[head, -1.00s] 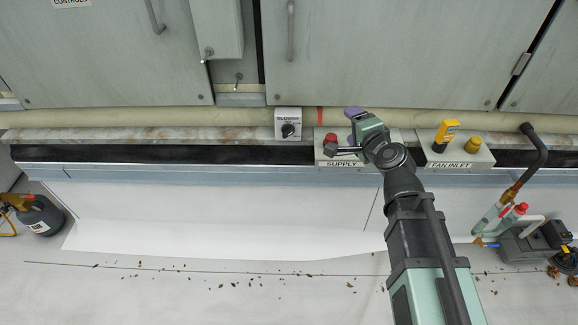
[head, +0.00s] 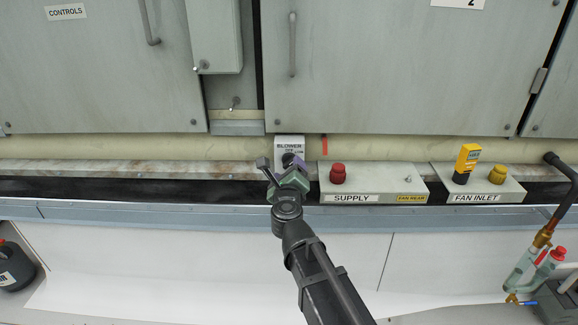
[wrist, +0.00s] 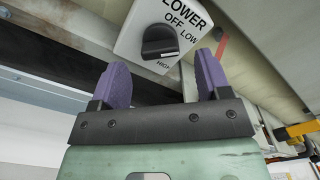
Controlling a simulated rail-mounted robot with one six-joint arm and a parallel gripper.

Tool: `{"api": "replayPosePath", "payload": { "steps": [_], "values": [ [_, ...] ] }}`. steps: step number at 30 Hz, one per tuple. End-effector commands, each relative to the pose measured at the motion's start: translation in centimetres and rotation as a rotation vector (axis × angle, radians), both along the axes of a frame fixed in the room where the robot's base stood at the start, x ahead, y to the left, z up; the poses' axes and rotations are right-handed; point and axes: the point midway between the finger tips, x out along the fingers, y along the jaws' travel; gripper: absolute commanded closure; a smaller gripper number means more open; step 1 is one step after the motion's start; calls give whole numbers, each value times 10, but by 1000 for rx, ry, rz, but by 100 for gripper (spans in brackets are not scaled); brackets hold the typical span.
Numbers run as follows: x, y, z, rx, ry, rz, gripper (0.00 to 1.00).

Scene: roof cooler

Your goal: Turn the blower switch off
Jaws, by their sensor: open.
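The blower switch (head: 288,141) is a small white box on the ledge, with a black rotary knob (wrist: 158,42). In the wrist view its face reads OFF, LOW and HIGH, and a short white mark shows on the knob's lower right edge. I cannot tell surely which setting it marks. My gripper (wrist: 161,76) is open and empty, with purple fingertips on either side of the line to the knob. The knob is just beyond the tips, apart from them. In the head view my gripper (head: 280,169) partly covers the knob.
To the right, a SUPPLY box (head: 385,184) carries a red knob (head: 337,173) and a small toggle. Farther right, a FAN INLET box (head: 440,183) holds a yellow knob (head: 497,174) and a yellow-black device (head: 467,162). Cabinet doors (head: 390,70) rise behind the ledge.

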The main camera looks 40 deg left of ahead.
Motion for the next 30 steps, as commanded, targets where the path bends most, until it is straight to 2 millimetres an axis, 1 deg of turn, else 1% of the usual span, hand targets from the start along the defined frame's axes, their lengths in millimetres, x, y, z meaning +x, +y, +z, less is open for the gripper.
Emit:
{"api": "replayPosePath", "payload": {
  "steps": [1, 3, 5, 8, 13, 21, 23, 30],
  "values": [
    [12, 10, 0, 0, 0, -1, 30],
    [22, 17, 0, 0, -1, -1, 30],
    [27, 20, 0, -1, -1, 0, 30],
    [30, 22, 0, -1, -1, 0, 30],
    [30, 21, 0, 0, -1, 1, 30],
    [29, 21, 0, 0, -1, 1, 71],
    [29, 21, 0, 0, -1, 1, 79],
    [29, 21, 0, -17, -12, 0, 79]
  ]
}}
